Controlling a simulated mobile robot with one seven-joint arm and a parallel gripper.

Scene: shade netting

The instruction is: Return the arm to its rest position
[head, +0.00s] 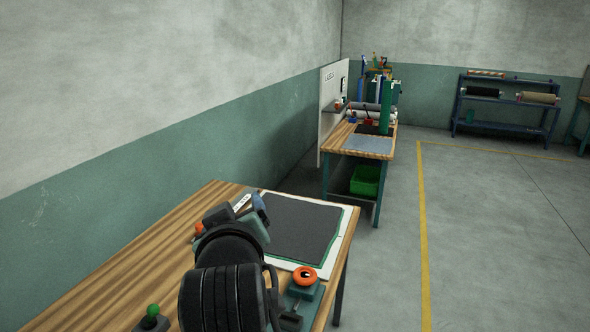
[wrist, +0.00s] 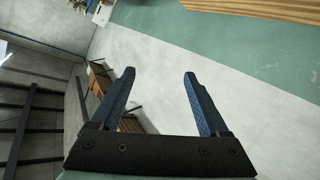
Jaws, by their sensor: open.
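My gripper (wrist: 159,74) shows in the wrist view with its two blue fingers spread apart and nothing between them. Behind the gap is the pale wall, seen tilted. In the head view my black arm is folded over the near wooden workbench (head: 120,265). A blue part of the gripper shows at its far end, above the left edge of a dark sheet (head: 300,225). The rest of the gripper is hidden behind the arm.
The dark sheet lies on a white and green board at the bench's right end. An orange ring-topped device (head: 305,276) and a green-knobbed part (head: 152,312) are close to my arm. A wall stands on the left. The floor (head: 490,240) to the right is clear.

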